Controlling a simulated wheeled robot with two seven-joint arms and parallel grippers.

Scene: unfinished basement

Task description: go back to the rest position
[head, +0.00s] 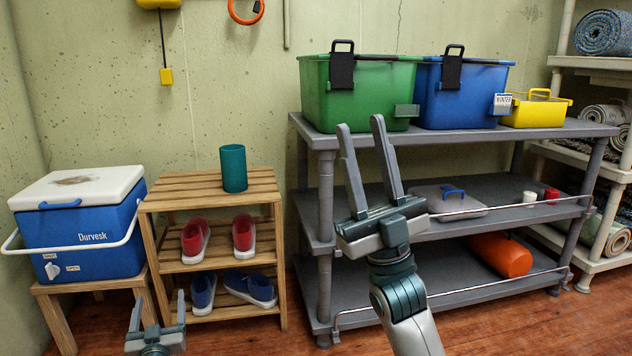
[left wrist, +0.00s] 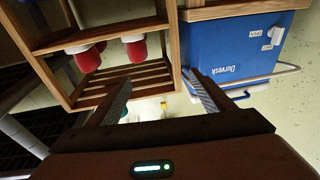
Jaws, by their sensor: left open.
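My left gripper (head: 160,298) is low at the left, in front of the wooden rack and the stand under the cooler. Its two fingers are spread and nothing is between them. In the left wrist view the open left gripper (left wrist: 160,98) shows the rack and cooler upside down beyond its fingers. My right gripper (head: 360,123) points upward in front of the grey shelf unit, with its fingers apart and empty. Its fingertips overlap the green bin's lower edge in the picture; I cannot tell how far apart they are in depth.
A blue and white cooler (head: 93,232) sits on a wooden stand (head: 62,322). A wooden rack (head: 168,198) holds a teal cup (head: 233,168) and shoes. A grey shelf unit (head: 450,144) carries green (head: 375,92), blue (head: 480,93) and yellow (head: 535,113) bins. Brown floor shows at lower right.

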